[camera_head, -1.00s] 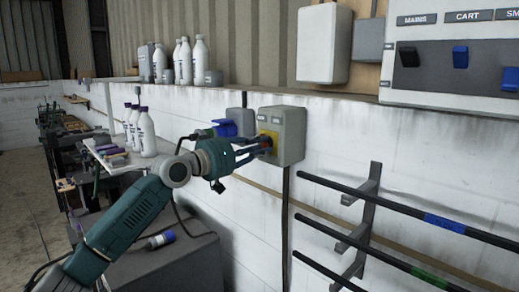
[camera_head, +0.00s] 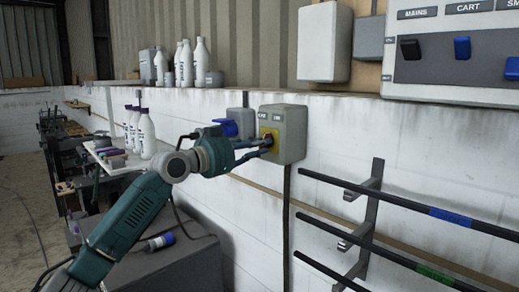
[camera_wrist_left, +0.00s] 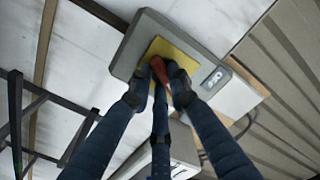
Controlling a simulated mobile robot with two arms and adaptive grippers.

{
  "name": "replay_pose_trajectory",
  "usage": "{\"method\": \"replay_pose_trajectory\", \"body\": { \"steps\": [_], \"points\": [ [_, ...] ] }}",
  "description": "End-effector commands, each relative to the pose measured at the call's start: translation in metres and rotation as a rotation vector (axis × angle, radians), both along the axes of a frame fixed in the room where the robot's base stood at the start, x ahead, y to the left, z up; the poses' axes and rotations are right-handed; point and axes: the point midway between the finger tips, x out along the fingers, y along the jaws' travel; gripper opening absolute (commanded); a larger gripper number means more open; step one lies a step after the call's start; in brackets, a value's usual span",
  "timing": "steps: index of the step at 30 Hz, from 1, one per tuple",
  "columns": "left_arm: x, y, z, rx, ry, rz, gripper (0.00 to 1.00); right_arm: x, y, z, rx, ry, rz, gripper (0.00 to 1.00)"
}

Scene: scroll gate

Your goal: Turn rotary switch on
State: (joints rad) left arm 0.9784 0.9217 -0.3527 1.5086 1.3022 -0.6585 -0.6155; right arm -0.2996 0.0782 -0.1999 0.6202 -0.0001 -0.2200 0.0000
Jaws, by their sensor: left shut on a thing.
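The rotary switch is a grey wall box (camera_head: 291,135) with a yellow plate (camera_head: 274,133) on its front, right of centre in the head view. The box also shows in the left wrist view (camera_wrist_left: 135,45), with its yellow plate (camera_wrist_left: 168,47) and a red knob (camera_wrist_left: 158,69). My left gripper (camera_head: 268,142) reaches the plate from the left. In the left wrist view its fingers (camera_wrist_left: 160,88) are shut on the red knob and hide part of it. My right gripper is in neither view.
A small grey box with a blue part (camera_head: 228,127) is left of the switch. White bottles stand on the ledge (camera_head: 200,65) and the shelf (camera_head: 146,135). A rack with dark bars (camera_head: 365,225) is at the right. A panel with knobs (camera_head: 460,62) hangs above.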

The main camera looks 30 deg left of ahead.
Motion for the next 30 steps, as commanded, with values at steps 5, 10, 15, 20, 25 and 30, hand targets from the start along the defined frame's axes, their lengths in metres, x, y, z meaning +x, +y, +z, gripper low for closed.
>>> {"method": "replay_pose_trajectory", "body": {
  "steps": [5,10,15,20,25,30],
  "points": [
    [0.0005,0.0007,-0.0017,0.117,-0.039,0.0,0.0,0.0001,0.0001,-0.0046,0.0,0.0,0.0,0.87],
    [0.0006,0.0012,-0.0018,0.194,-0.066,0.0,0.0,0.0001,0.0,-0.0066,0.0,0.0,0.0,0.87],
    [0.0008,0.0015,-0.0017,0.238,-0.082,0.0,0.0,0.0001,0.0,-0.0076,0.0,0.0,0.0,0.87],
    [0.0009,0.0016,-0.0015,0.258,-0.087,0.0,0.0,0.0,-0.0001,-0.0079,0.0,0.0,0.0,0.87],
    [0.0009,0.0016,-0.0015,0.261,-0.089,0.0,0.0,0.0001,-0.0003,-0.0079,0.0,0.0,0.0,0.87],
    [0.0009,0.0016,-0.0015,0.261,-0.089,0.0,0.0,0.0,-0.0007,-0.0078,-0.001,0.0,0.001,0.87]
  ]
}}
